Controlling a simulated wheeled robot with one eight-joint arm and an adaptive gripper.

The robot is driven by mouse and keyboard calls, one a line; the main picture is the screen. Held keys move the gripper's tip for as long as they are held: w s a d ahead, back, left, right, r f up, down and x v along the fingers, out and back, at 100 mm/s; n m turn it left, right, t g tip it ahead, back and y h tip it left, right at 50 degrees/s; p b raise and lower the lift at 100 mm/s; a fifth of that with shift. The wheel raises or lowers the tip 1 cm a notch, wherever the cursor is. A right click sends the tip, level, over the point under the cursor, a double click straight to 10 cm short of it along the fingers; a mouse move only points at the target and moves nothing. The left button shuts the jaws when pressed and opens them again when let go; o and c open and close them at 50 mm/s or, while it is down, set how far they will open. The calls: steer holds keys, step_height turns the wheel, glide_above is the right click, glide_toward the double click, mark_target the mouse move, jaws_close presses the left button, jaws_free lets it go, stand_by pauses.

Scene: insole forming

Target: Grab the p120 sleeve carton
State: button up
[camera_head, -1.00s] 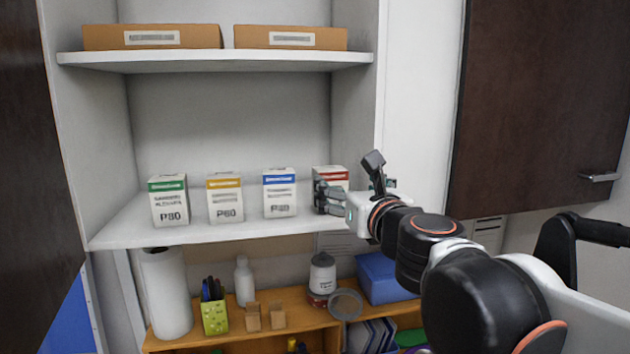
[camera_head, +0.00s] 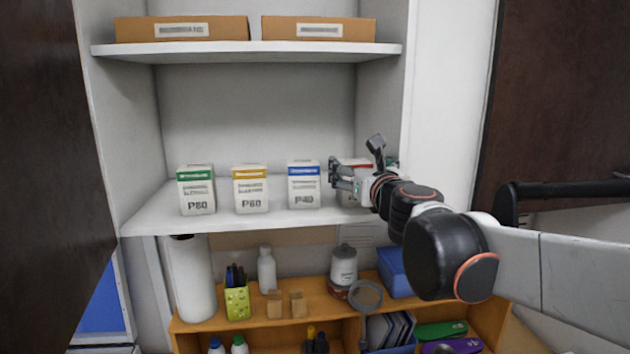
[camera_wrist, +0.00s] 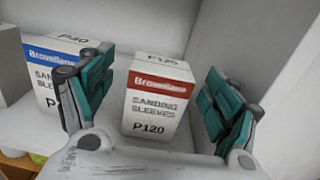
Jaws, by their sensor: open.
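The P120 sleeve carton (camera_wrist: 157,98) is white with a red band and stands upright on the shelf, its printed front facing the wrist camera. In the head view, the carton (camera_head: 352,198) is mostly hidden behind my gripper. My gripper (camera_head: 343,174) is in front of it at the right end of the shelf. In the wrist view, my gripper (camera_wrist: 160,105) is open, with one teal-padded finger on each side of the carton. I cannot tell how deep the fingers reach.
The blue-banded P40 carton (camera_head: 304,185) stands just left of my gripper. The yellow P60 carton (camera_head: 250,189) and green P80 carton (camera_head: 196,190) are farther left. The shelf's right wall (camera_wrist: 240,50) is close on the right. An upper shelf (camera_head: 250,53) holds two brown boxes.

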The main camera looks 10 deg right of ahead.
steer(key=shift+w, duration=1.75)
steer(key=c, duration=1.2)
